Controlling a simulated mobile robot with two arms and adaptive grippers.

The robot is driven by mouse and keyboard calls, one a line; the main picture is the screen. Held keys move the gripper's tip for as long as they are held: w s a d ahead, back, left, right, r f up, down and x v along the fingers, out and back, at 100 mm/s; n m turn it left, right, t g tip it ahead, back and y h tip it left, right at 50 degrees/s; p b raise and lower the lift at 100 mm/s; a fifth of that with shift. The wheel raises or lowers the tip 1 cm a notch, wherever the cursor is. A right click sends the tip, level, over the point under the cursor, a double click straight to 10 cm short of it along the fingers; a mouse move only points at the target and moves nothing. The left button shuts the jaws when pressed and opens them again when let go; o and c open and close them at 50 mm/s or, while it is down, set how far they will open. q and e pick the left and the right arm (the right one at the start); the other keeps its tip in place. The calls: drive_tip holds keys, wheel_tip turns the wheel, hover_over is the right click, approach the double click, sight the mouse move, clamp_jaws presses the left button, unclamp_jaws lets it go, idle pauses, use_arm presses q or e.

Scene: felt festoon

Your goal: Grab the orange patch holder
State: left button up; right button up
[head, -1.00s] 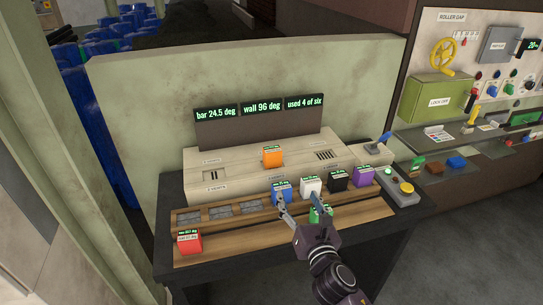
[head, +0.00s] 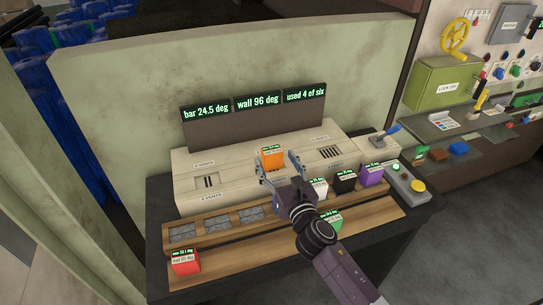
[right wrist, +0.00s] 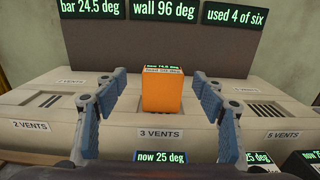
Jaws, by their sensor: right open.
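The orange patch holder (head: 271,159) is a small orange block with a green-lettered display on top. It stands on the cream console, behind the "3 VENTS" label. In the right wrist view the orange holder (right wrist: 163,91) sits centred between the fingers and a little beyond them. My right gripper (head: 281,167) is open, with one blue-grey finger on each side of the holder's line. It also shows in the right wrist view (right wrist: 163,100), with a gap to the holder on both sides. I cannot tell exactly how far forward the fingertips reach. My left gripper is not in view.
White (head: 318,188), black (head: 345,181) and purple (head: 371,175) holders stand in a row on the wooden rack. A red holder (head: 185,262) is front left, a green one (head: 331,222) beside my right arm. Display panels (head: 255,104) rise behind the console.

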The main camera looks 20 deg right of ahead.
sight(274, 156)
drive_tip(key=w, duration=0.3)
drive_tip(key=shift+w+d+f+p, duration=0.15)
drive_tip(key=shift+w+p, duration=0.2)
drive_tip(key=shift+w+f, duration=0.1)
drive_tip(key=shift+w, duration=0.65)
drive_tip(key=c, duration=1)
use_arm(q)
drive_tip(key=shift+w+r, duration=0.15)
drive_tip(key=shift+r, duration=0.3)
use_arm(e)
drive_tip(key=c, duration=0.5)
drive_tip(key=shift+c, duration=0.2)
